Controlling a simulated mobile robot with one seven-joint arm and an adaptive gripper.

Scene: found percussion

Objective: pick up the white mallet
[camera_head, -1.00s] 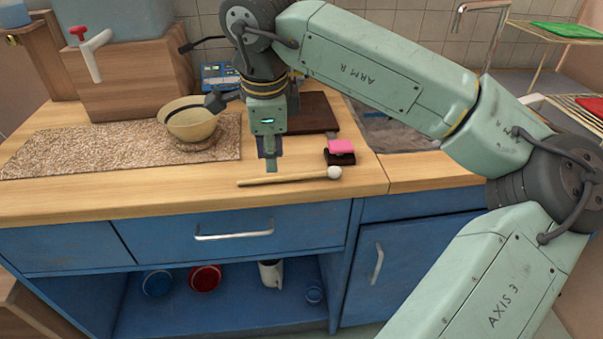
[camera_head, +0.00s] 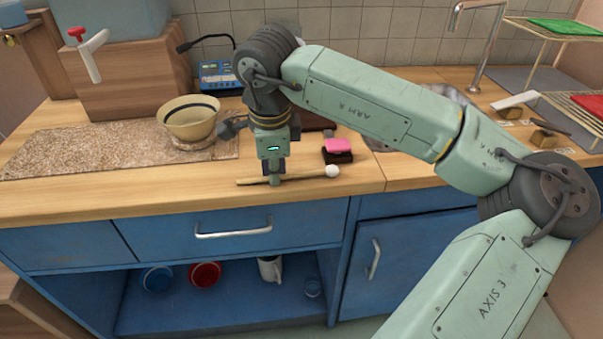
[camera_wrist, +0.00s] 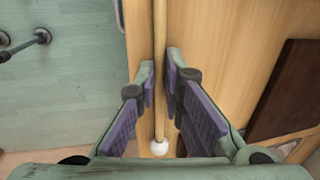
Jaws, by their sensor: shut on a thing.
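The white mallet (camera_head: 308,175) has a thin pale wooden handle and a round white head at its right end. It lies along the front part of the wooden counter in the head view. My gripper (camera_head: 273,180) points down and is shut on the handle, near its middle. In the wrist view, my gripper's purple-padded fingers (camera_wrist: 161,70) stand on both sides of the mallet handle (camera_wrist: 160,35). The white head shows lower down in that view, between the fingers' bases. I see no clear gap between mallet and counter.
A pink block on a dark base (camera_head: 337,148) stands just behind the mallet's head. A cream bowl (camera_head: 190,123) sits on a speckled mat (camera_head: 70,150) to the left. A blue device (camera_head: 220,75) is behind. The counter's front edge is close to the mallet.

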